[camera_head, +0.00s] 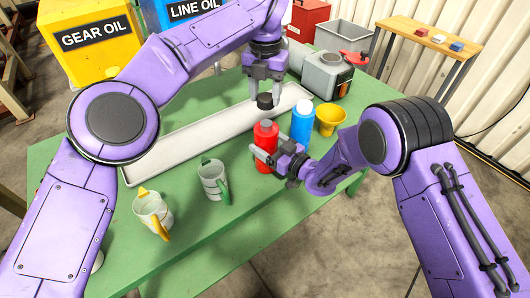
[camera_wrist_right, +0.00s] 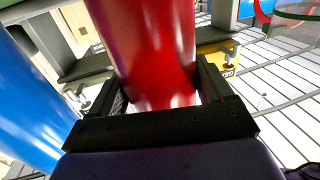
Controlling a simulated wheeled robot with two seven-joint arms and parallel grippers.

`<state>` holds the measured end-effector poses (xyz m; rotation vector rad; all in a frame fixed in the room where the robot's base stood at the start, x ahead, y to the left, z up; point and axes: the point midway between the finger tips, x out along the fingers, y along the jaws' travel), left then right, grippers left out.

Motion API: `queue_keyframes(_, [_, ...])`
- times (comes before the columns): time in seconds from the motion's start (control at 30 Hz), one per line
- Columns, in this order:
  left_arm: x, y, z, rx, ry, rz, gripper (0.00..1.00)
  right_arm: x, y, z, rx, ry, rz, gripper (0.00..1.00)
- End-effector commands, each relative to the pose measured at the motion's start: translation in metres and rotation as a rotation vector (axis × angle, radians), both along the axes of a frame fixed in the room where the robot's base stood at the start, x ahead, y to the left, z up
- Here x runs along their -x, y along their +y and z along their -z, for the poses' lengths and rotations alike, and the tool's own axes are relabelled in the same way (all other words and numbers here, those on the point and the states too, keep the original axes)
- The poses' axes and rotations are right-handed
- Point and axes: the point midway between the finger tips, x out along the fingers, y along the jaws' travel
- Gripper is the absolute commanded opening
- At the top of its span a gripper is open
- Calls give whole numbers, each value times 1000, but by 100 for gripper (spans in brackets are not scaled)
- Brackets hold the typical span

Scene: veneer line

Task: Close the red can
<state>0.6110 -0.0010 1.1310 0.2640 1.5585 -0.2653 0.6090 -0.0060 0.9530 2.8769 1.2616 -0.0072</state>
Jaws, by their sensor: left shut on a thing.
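The red can (camera_head: 265,150) stands upright near the front right of the green table. My right gripper (camera_head: 264,158) is around it at mid-height; in the right wrist view the red can (camera_wrist_right: 158,50) fills the space between the two dark fingers (camera_wrist_right: 158,98). My left gripper (camera_head: 265,92) points down above the can and is shut on a black cap (camera_head: 265,101). The cap is over the can's top, with what looks like a small gap between them. The can's mouth is hard to make out.
A blue bottle (camera_head: 302,122) with a white top stands close to the red can on its right; a yellow cup (camera_head: 329,119) is beyond it. Two mugs (camera_head: 153,212) (camera_head: 214,180) stand to the left. A long pale tray (camera_head: 185,148) lies behind.

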Motion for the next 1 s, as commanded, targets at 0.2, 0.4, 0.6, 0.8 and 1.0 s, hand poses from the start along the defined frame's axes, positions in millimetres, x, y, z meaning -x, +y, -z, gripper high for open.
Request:
queue_keyframes(0.2, [1, -1, 14, -3, 4, 4, 21, 0, -1, -1, -1, -1, 2, 25])
queue_keyframes(0.4, [2, -2, 42, -2, 6, 2, 21, 0, -1, -1, -2, -3, 1, 25])
queue_keyframes(0.6, [2, -2, 47, -1, 4, 1, 21, 0, 0, -2, -2, -2, 1, 25])
queue_keyframes(0.8, [2, -2, 47, -1, 4, 1, 21, 0, 0, -2, -2, -3, 1, 25])
queue_keyframes(1.0, [2, -2, 48, -1, 4, 1, 21, 0, 0, -1, -2, -3, 1, 25])
